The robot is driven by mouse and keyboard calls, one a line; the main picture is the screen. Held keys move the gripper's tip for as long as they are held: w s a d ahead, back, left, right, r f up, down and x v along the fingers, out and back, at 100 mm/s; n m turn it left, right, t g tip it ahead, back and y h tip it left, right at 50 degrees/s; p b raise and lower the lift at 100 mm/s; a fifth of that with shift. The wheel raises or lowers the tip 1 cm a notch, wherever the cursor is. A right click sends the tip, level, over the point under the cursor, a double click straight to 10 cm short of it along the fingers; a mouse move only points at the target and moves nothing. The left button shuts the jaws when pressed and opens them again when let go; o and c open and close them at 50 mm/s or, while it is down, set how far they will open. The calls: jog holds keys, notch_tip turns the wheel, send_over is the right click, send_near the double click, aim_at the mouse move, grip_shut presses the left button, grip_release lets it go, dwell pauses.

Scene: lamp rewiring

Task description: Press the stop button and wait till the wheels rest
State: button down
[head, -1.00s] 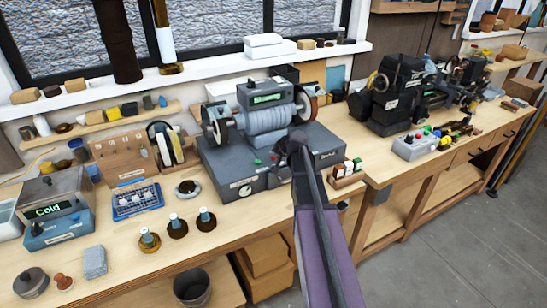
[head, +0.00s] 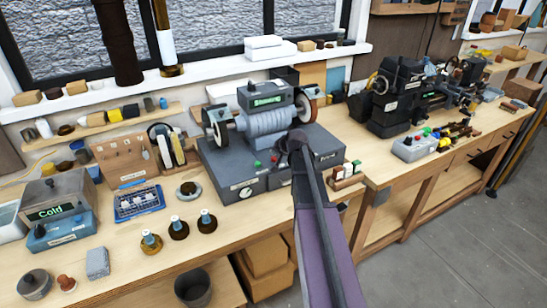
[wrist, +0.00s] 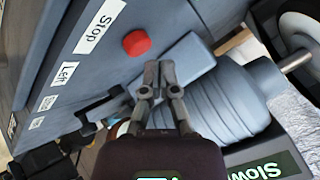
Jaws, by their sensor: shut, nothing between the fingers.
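The grinder (head: 222,171) is a grey machine on the bench, with a left wheel (head: 217,126) and a right wheel (head: 307,104) on its ribbed motor. Its green display (head: 267,100) also shows in the wrist view (wrist: 265,168), where I read "Slow" before the frame edge cuts it. The red stop button (wrist: 137,43) is beside a white "Stop" label (wrist: 99,26). My gripper (wrist: 158,68) is shut and empty, its tips just beside the button and apart from it in the picture. In the head view my arm hides the gripper. I cannot tell whether the wheels turn.
A "Left" label (wrist: 63,78) is farther along the panel. A small rack (head: 346,179) stands right of the grinder, and a dark machine (head: 392,100) farther right. Several small bottles (head: 179,228) stand in front left. The bench front is partly clear.

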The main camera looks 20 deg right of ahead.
aim_at(274, 158)
dwell(0.3)
jog(key=shift+r+p, duration=2.5)
jog(key=shift+r, duration=0.05)
jog(key=shift+s+a+f, duration=0.15)
jog(key=shift+s+a, duration=0.1)
jog(key=shift+a, duration=0.25)
jog(key=s+a+f+n+g, duration=0.2)
jog(key=s+a+n+g, duration=0.1)
jog(key=s+a, duration=0.8)
jog(key=s+a+f+n+g+h, duration=0.1)
jog(key=s+a+f+n+g, duration=0.2)
jog(key=s+a+g, duration=0.3)
jog(key=s+a+n, duration=0.1)
jog(key=s+a, duration=0.4)
jog(key=s, duration=0.3)
jog(key=shift+f, duration=0.2)
